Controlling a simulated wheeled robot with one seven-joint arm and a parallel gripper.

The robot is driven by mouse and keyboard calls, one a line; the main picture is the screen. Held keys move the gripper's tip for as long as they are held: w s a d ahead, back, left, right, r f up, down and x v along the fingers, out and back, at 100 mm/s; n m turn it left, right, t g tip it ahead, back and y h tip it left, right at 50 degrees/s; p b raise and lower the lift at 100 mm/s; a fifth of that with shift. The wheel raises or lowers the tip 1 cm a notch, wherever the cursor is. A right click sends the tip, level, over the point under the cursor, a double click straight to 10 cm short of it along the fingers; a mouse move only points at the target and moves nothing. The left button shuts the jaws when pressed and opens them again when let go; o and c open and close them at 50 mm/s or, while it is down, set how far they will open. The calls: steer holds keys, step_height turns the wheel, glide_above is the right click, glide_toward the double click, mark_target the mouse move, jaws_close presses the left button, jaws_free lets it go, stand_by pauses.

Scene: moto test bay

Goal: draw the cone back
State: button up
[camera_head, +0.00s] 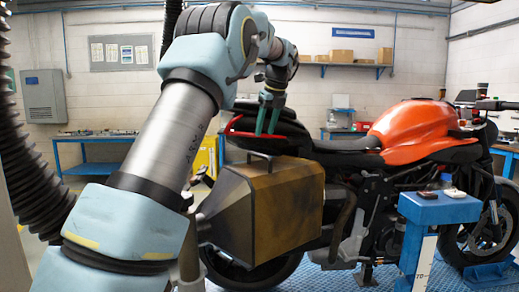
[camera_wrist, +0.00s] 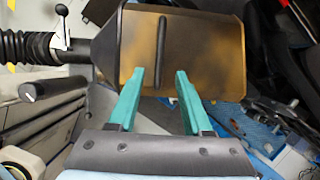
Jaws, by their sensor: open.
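The cone (camera_head: 276,212) is a brown and gold box-like hood with a tapered left end and a dark handle (camera_head: 258,157) on top. It stands by the rear of the orange motorcycle (camera_head: 412,122), in front of its rear wheel. In the wrist view the cone (camera_wrist: 205,55) joins a black ribbed hose (camera_wrist: 22,45) at its left end. My gripper (camera_head: 267,132) is above the cone, apart from the handle. In the wrist view its two teal fingers (camera_wrist: 160,74) are spread and empty, with the handle (camera_wrist: 161,50) lined up between their tips.
A blue stand (camera_head: 438,207) with small items is at the right, beside the motorcycle. A blue workbench (camera_head: 97,140) is at the back left, and a wall shelf (camera_head: 340,65) holds boxes. The motorcycle's tail is close to my gripper.

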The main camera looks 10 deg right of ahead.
steer(key=p+x, duration=0.1)
steer(key=x, duration=0.7)
steer(key=shift+f, duration=0.25)
jaws_close()
stand_by(1.1)
